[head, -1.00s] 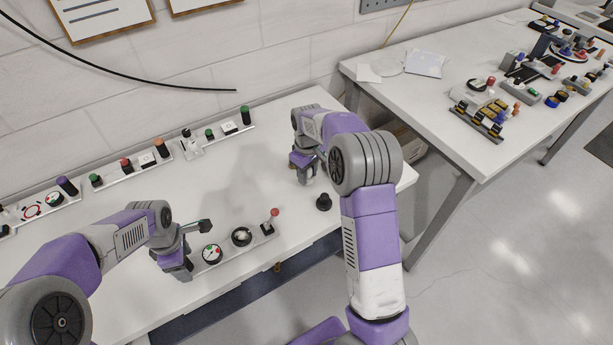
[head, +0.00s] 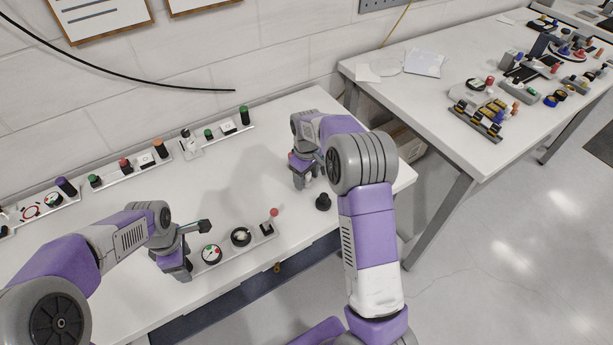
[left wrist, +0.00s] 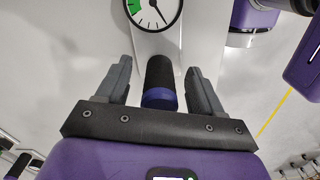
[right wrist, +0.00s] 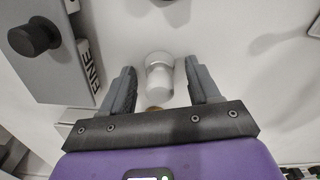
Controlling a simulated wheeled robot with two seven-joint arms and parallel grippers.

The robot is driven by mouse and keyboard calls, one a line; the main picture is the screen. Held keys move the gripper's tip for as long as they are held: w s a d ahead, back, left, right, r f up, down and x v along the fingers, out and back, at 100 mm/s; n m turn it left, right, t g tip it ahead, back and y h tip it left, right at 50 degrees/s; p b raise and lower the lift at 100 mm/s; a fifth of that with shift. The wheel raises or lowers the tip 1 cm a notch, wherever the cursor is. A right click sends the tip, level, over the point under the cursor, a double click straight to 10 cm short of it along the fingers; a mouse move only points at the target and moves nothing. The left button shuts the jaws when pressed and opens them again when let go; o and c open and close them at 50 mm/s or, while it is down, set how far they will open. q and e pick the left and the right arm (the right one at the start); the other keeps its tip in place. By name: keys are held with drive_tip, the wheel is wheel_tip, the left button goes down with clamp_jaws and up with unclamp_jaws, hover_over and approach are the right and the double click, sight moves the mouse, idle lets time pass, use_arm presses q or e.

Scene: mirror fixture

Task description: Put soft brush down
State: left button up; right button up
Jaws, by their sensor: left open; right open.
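No object is plainly recognisable as a soft brush. In the right wrist view, a pale grey-white cylinder (right wrist: 158,72) with a brownish lower end lies between the fingers of my right gripper (right wrist: 160,76). That gripper is open, with a gap on both sides of the cylinder. In the head view my right gripper (head: 303,178) is low over the right part of the table, partly hidden by my arm. My left gripper (left wrist: 158,72) is open around a black knob with a blue band (left wrist: 160,97), with visible gaps to both fingers.
A panel with dials (head: 241,236) and a red-topped lever (head: 273,213) lies at the table's front. A black knob (head: 322,202) stands near my right gripper. Panels with knobs (head: 145,160) line the wall. A grey lettered block (right wrist: 52,70) is left of my right gripper.

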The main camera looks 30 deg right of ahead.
wheel_tip(320, 180, up, 12)
drive_tip(key=shift+r, duration=0.15)
idle(0.3)
drive_tip(key=shift+c, duration=0.3)
drive_tip(key=f, duration=0.5)
drive_tip(key=shift+s+a+f, duration=0.15)
drive_tip(key=shift+a+f, duration=0.05)
drive_tip(key=shift+f, duration=0.05)
drive_tip(key=shift+d+f, duration=0.15)
drive_tip(key=shift+f, duration=1.25)
drive_tip(key=shift+d+f, duration=0.1)
drive_tip(key=shift+f, duration=1.25)
drive_tip(key=shift+c, duration=0.2)
